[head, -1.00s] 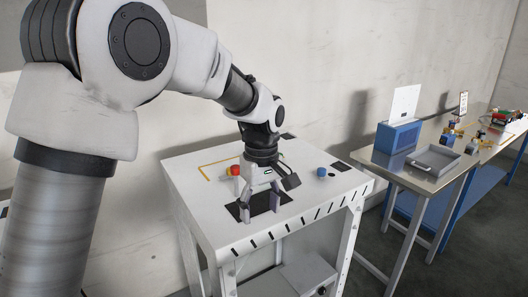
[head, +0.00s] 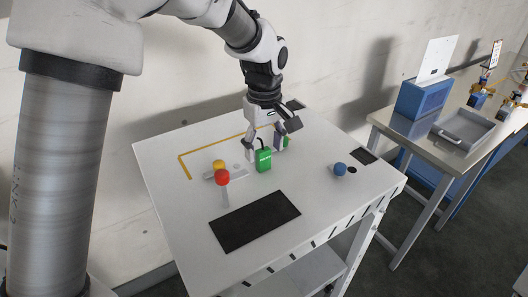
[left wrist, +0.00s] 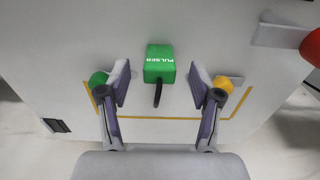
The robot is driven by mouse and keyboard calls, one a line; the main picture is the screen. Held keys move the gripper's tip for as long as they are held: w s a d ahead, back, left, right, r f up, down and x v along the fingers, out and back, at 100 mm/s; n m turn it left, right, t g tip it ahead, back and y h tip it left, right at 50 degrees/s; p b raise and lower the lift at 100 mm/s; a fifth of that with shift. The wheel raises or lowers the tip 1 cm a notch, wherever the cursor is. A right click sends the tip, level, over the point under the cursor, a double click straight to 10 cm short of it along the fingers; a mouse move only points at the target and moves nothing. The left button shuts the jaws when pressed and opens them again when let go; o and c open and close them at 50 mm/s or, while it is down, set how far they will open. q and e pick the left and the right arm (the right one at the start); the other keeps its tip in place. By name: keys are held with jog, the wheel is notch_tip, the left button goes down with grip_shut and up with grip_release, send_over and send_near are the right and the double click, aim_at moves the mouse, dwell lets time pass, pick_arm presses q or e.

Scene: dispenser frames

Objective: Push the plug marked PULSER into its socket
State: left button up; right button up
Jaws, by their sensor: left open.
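A green block-shaped plug (head: 264,160) stands on the white tabletop. In the left wrist view the plug (left wrist: 160,58) carries the white word PULSER, and a short black cable curves from its near side. My left gripper (head: 265,151) points down just behind the plug, open. In the left wrist view the fingers of my left gripper (left wrist: 159,82) stand to either side of the plug's near end, with gaps on both sides. No socket for the plug can be made out. My right gripper is not in view.
Red (head: 222,177), yellow (head: 218,164) and blue (head: 340,169) knobs stand on the tabletop. A green knob (left wrist: 98,80) is by the left finger in the wrist view. A black panel (head: 255,220) lies in front. A side table (head: 410,138) holds a blue box (head: 424,101).

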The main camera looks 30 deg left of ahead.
aim_at(263, 149)
pick_arm(q)
jog(key=f, duration=0.2)
jog(key=f+p, duration=0.1)
jog(key=f, duration=0.1)
jog(key=shift+w+a, duration=0.1)
jog(key=shift+a, duration=0.1)
jog(key=shift+w+a+f, duration=0.15)
jog(key=shift+w+f, duration=0.1)
jog(key=shift+s+d+r, duration=0.25)
jog(key=shift+s, duration=0.1)
grip_shut()
jog(key=shift+w+a, duration=0.1)
jog(key=shift+f, duration=0.1)
